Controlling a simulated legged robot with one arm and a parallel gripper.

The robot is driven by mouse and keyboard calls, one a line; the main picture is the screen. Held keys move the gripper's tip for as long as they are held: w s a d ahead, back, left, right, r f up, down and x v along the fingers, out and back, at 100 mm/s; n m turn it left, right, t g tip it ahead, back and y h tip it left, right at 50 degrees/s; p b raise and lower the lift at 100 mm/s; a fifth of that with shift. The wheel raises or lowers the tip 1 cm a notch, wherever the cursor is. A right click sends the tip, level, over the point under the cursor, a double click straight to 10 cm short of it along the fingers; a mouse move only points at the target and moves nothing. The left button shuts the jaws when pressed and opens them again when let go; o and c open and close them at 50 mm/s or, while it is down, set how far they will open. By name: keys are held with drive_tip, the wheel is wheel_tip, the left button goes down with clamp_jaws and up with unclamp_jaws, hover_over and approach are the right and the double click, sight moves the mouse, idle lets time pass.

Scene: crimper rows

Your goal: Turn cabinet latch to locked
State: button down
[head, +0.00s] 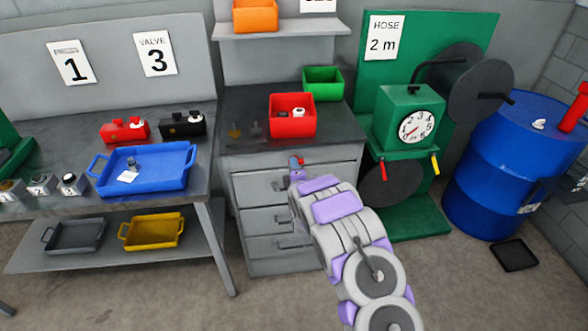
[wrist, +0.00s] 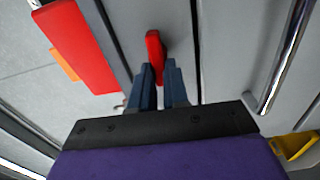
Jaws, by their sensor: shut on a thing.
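The cabinet (head: 244,164) is grey with several drawers and stands in the middle of the head view. Its red latch (head: 296,161) is at the upper front, near the top drawer. In the wrist view the latch (wrist: 154,47) is a short red bar on the grey cabinet front. My gripper (head: 297,173) is at the latch. In the wrist view its two dark fingers (wrist: 160,75) are closed around the lower end of the red bar. The fingers hide that end, and I cannot tell whether the latch is locked.
A red bin (head: 293,126) and a green bin (head: 323,92) sit on the cabinet top. A chrome drawer handle (wrist: 287,58) is right of my fingers in the wrist view. The workbench with a blue tray (head: 177,178) stands left, the green hose stand (head: 385,118) right.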

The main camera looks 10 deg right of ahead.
drive_tip(key=shift+a+f+n, duration=0.1)
drive_tip(key=shift+f+n, duration=0.25)
drive_tip(key=shift+n, duration=0.05)
drive_tip(key=c, duration=1.3)
unclamp_jaws()
drive_tip(key=shift+o, duration=0.9)
drive_tip(key=shift+a+r, duration=0.1)
drive_tip(key=shift+r, duration=0.05)
drive_tip(key=shift+s, duration=0.1)
drive_tip(key=s+p, duration=0.3)
drive_tip(key=s, duration=1.4)
